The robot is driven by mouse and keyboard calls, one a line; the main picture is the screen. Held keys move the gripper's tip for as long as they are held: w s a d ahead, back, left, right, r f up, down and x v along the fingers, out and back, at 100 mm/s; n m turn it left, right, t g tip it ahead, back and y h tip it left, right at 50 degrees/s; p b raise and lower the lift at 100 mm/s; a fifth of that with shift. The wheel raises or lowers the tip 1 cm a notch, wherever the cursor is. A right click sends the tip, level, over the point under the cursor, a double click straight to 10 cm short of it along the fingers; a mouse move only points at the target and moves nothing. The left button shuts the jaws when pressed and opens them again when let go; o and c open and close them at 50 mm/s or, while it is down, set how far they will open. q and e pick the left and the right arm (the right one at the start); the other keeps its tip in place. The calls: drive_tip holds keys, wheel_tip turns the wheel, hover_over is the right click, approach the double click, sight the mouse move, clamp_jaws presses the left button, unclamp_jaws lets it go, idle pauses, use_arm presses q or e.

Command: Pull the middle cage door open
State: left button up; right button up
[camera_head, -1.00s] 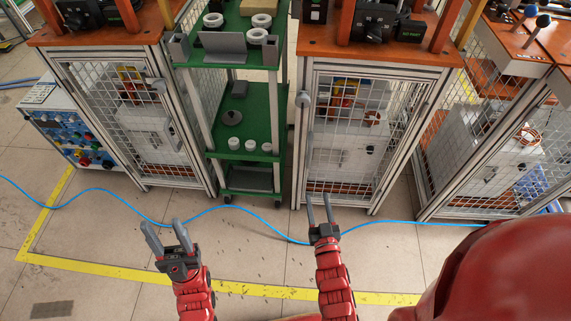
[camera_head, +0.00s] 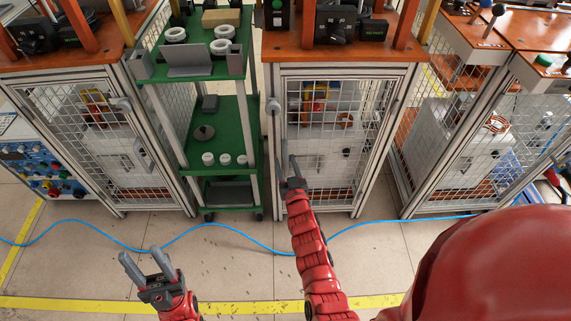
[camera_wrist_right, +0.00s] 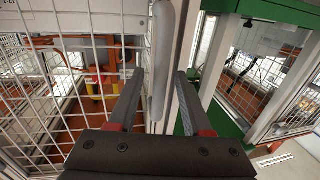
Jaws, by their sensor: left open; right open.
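The middle cage door (camera_head: 322,165) is a wire mesh panel in a light metal frame under an orange top, and it looks closed. Its vertical grey handle bar (camera_head: 282,130) is at the door's left side. My right gripper (camera_head: 287,160) is open at the lower part of this bar. In the right wrist view the handle (camera_wrist_right: 160,60) stands between the two open fingers of the right gripper (camera_wrist_right: 157,85); I cannot tell whether they touch it. My left gripper (camera_head: 142,258) is open and empty over the floor, away from the cages.
A green shelf cart (camera_head: 220,180) with white rings and small parts stands left of the middle cage. Another mesh cage (camera_head: 100,150) is further left, and one more (camera_head: 450,150) is at the right. A blue cable (camera_head: 185,232) lies across the floor.

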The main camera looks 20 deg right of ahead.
drive_tip(key=shift+w, duration=0.1)
clamp_jaws()
idle(1.4)
